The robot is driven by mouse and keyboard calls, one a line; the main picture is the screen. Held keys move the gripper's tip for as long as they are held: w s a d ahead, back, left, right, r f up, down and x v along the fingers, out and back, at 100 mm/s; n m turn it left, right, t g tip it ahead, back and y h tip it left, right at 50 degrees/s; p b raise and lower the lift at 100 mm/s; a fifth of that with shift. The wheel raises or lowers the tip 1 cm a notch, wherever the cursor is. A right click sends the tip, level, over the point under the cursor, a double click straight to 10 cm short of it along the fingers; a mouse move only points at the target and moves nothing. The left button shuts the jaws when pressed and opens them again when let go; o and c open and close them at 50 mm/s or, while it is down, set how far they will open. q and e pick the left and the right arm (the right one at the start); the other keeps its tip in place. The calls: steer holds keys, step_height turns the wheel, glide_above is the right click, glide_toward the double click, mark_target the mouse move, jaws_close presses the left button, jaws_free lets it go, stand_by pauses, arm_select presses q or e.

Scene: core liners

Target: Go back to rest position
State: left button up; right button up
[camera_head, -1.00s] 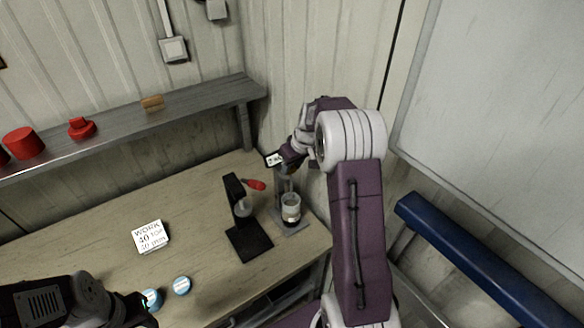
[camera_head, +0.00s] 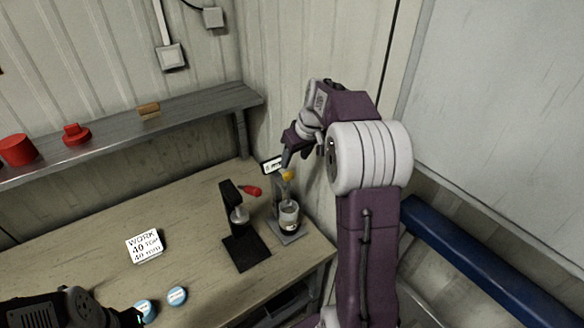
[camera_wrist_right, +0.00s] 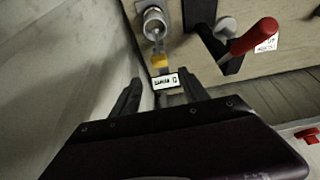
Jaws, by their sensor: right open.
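My right gripper (camera_head: 296,158) is raised above the back right corner of the bench, near a small stand (camera_head: 287,237) that holds a clear cup (camera_head: 289,214).
A black press (camera_head: 246,250) with a red handle (camera_head: 251,191) stands left of the cup stand. A white sign (camera_head: 145,247) and two blue-lidded pots (camera_head: 177,296) sit on the bench (camera_head: 90,262). A shelf (camera_head: 110,138) runs along the wall. A blue rail (camera_head: 480,265) is at right.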

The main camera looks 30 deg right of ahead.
steer(key=shift+r, duration=0.2)
stand_by(0.3)
steer(key=s+a+f+g+b, duration=0.1)
steer(key=s+a+f+b, duration=0.2)
steer(key=s+a+f, duration=0.4)
steer(key=s+a+f+m+g+b, duration=0.1)
steer(key=s+a+f+g+b, duration=0.1)
steer(key=s+a+f, duration=0.6)
steer(key=s+f+b, duration=0.1)
steer(key=s+f, duration=0.5)
steer(key=shift+s+a+f, duration=0.2)
steer(key=shift+a+f, duration=0.1)
